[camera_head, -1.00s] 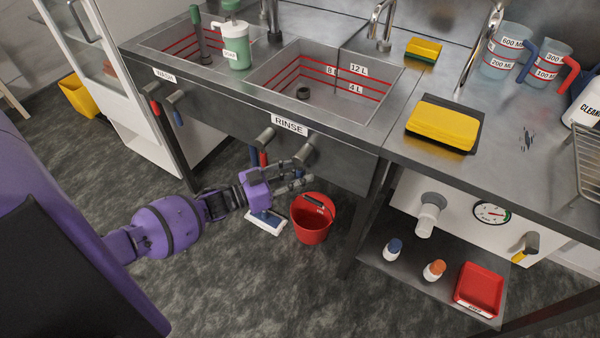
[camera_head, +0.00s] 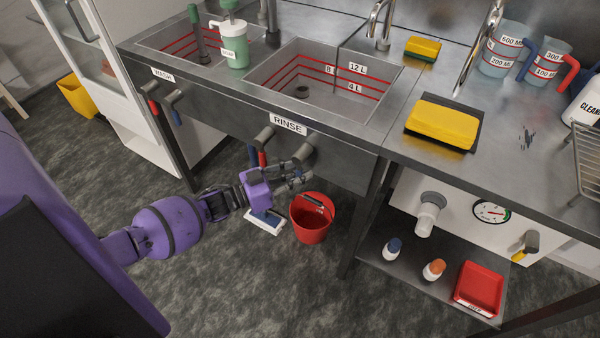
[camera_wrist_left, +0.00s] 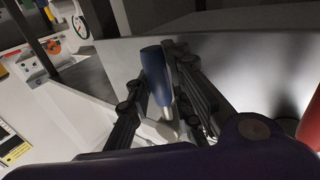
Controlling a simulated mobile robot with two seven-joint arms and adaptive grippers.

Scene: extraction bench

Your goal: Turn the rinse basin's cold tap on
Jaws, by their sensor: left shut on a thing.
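The rinse basin (camera_head: 331,77) is set in the steel bench, with a RINSE label (camera_head: 288,124) on its front. Two grey tap knobs stick out below the label: the left one (camera_head: 265,137) has a red handle (camera_head: 263,158), and the right one (camera_head: 304,150) is beside my fingers. My left gripper (camera_head: 298,174) is under the right knob. In the left wrist view its fingers are shut on the cold tap's blue handle (camera_wrist_left: 155,75), which points along between them. The red handle (camera_wrist_left: 311,125) shows at that view's right edge. My right gripper is out of view.
A red bucket (camera_head: 312,222) and a white-and-blue floor tool (camera_head: 265,220) are on the floor under the bench. The wash basin's red and blue handles are further left. A bench leg (camera_head: 366,215) stands right of the bucket.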

